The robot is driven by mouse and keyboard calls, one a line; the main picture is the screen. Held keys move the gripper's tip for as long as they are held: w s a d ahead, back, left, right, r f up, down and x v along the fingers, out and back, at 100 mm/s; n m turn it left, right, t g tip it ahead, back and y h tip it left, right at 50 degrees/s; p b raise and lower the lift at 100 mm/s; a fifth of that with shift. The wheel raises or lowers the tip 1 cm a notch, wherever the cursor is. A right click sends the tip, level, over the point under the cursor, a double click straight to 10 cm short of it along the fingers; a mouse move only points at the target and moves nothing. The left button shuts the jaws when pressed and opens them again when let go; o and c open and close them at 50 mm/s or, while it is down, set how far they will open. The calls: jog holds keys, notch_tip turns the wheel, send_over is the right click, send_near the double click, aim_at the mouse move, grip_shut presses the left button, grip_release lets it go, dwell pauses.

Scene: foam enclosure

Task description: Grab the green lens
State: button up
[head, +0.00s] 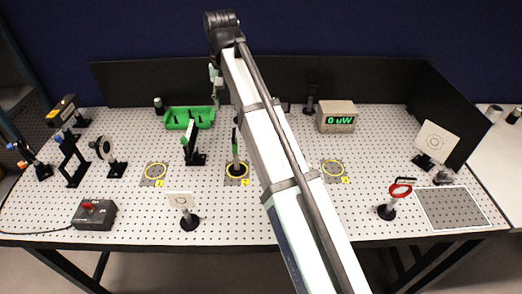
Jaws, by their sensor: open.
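A green-edged round optic (235,141), which looks like the green lens seen nearly edge-on, stands upright on a post. Its base sits in a yellow-ringed spot (237,170) on the white perforated table. My arm passes just to its right and may hide part of it. My gripper (217,97) hangs from the arm's far end, behind and a little left of the optic in the picture, near the green tray. It is small and partly hidden by my arm, is open and appears apart from the optic.
A green tray (171,120) stands at the back. A tilted plate on a black mount (195,159) is left of the optic. A red-ringed lens (400,190) and a power meter (336,117) are right. Black panels bound the back.

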aim_at(234, 133)
jog(key=f, duration=0.7)
jog(key=d+f, duration=0.1)
jog(key=f, duration=0.3)
jog(key=shift+d+f+b, duration=0.1)
jog(key=shift+f+b, duration=0.2)
jog(key=shift+f, duration=0.05)
jog(key=shift+s+f+p, duration=0.1)
jog(key=shift+f+p, duration=1.1)
jog(key=shift+f, duration=1.45)
jog(key=shift+c, duration=0.4)
grip_shut()
